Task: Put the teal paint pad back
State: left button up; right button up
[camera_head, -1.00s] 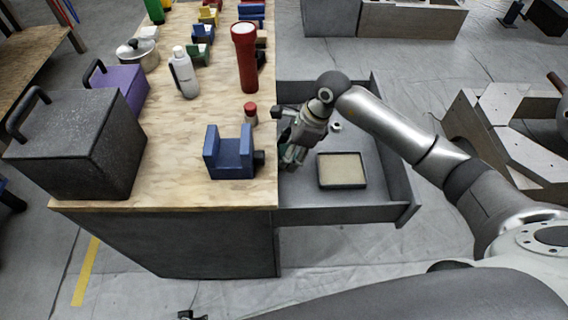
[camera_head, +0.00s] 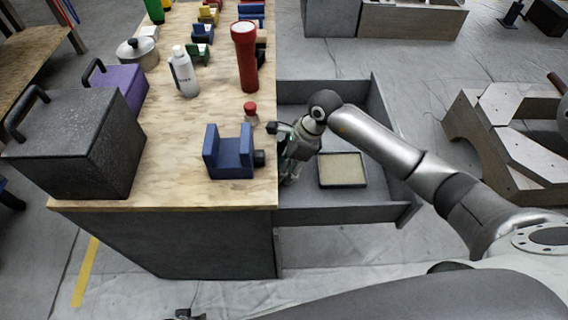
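My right gripper (camera_head: 284,153), on the arm coming in from the right, hangs at the tabletop's right edge, over the left side of the open drawer (camera_head: 385,195). Its fingers are small and partly hidden, so I cannot tell whether it is open, shut or holding something. I cannot make out a teal paint pad for certain. A shallow dark tray with a beige surface (camera_head: 342,169) lies in the drawer, to the right of the gripper and apart from it. My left gripper is not in view.
A blue block-like holder (camera_head: 229,152) and a small red-capped bottle (camera_head: 250,113) stand near the tabletop's (camera_head: 190,150) right edge, close to the gripper. The drawer's front right is clear.

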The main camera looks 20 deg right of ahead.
jog(key=shift+o, duration=0.7)
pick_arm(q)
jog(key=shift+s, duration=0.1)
pick_arm(e)
jog(key=shift+r, duration=0.15)
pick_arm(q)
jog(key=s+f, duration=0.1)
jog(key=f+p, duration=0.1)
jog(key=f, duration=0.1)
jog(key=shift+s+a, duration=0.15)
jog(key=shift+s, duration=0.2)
pick_arm(e)
jog(key=v, duration=1.2)
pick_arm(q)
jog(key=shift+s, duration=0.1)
pick_arm(e)
jog(key=shift+s, duration=0.1)
